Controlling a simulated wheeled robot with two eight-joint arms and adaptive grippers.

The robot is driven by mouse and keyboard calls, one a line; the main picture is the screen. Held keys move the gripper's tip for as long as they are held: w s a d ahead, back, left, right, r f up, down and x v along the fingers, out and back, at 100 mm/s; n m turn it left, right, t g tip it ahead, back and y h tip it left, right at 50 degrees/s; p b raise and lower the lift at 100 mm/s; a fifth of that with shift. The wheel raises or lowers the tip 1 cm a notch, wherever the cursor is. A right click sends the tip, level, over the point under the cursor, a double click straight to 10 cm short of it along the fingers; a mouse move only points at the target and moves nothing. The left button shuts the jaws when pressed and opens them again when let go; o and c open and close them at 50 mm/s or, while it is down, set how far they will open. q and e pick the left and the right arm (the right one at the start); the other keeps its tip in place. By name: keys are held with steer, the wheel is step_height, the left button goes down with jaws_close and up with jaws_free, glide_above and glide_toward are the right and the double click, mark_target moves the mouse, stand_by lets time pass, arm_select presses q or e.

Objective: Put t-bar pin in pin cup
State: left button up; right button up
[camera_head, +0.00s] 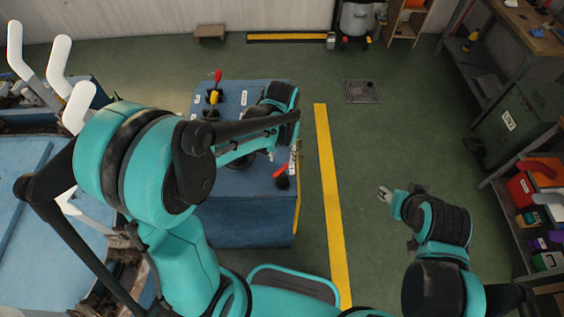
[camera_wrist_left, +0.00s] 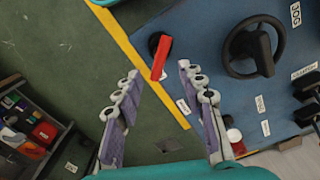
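I cannot pick out the t-bar pin or the pin cup with certainty. A red handle (camera_head: 285,172) on a black base stands at the near right edge of the blue cabinet top (camera_head: 240,190). The red handle also shows in the left wrist view (camera_wrist_left: 161,58), ahead of the fingertips and apart from them. My left gripper (camera_head: 296,150) is at the cabinet's right edge, partly hidden by its own arm. In the left wrist view its fingers (camera_wrist_left: 158,73) are spread with nothing between them. My right gripper (camera_head: 382,191) hangs over open floor, clear of the cabinet; its opening is too small to judge.
A black steering wheel (camera_wrist_left: 250,47) stands beside the red handle. Red (camera_head: 217,76) and yellow (camera_head: 214,97) levers stand at the cabinet's far left. A yellow floor stripe (camera_head: 328,180) runs right of the cabinet. Shelves (camera_head: 520,190) line the right; the floor between is clear.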

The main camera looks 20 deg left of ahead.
arm_select(q)
step_height(320, 180, up, 3)
steer(key=shift+f, duration=0.1)
steer(key=s+a+r+t, duration=0.4)
steer(key=s+r+t, duration=0.3)
steer(key=s, duration=0.3)
steer(key=shift+s+a+r+n, duration=0.2)
steer(key=shift+a+r+n, duration=0.15)
steer(key=shift+r, duration=0.55)
step_height(320, 180, down, 5)
steer(key=b, duration=0.4)
steer(key=shift+r, duration=0.1)
